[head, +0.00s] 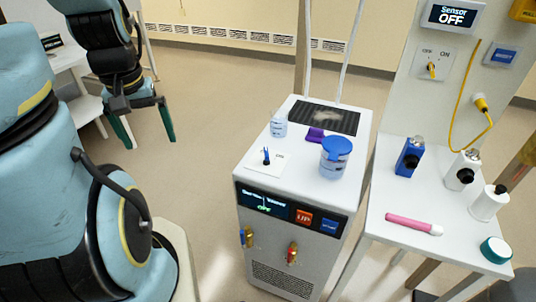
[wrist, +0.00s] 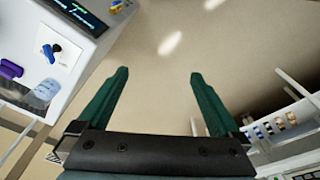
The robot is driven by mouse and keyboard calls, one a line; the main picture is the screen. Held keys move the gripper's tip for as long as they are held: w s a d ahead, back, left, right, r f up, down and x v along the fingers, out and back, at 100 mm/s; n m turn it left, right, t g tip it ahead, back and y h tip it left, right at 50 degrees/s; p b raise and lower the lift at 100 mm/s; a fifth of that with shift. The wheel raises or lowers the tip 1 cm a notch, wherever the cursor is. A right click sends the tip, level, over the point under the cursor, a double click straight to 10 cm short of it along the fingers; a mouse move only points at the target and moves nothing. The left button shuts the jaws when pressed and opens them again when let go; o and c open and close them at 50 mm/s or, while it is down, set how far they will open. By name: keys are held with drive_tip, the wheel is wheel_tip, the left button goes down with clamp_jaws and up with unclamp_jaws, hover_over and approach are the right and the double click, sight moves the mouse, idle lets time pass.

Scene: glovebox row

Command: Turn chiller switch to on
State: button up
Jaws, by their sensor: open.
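The chiller (head: 285,235) is a white box unit in the middle of the head view. Its dark front display (head: 262,202) has small text with OFF in green. On its top, a small switch (head: 266,157) with a dark blue lever stands on a white plate (head: 278,166). The switch also shows at the upper left of the wrist view (wrist: 52,50). My gripper (head: 150,140) is in the air to the left of and beyond the chiller, apart from it. Its green fingers are spread and empty, and they also show in the wrist view (wrist: 160,73).
On the chiller top are a clear beaker (head: 279,126), a purple object (head: 315,135) and a blue-lidded jar (head: 335,160). The front carries UP (head: 303,217) and blue buttons. At right, a table holds bottles and a pink tube (head: 413,224), below another OFF/ON switch (head: 432,68). Floor left of the chiller is clear.

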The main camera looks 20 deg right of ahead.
sight(266, 151)
idle(0.4)
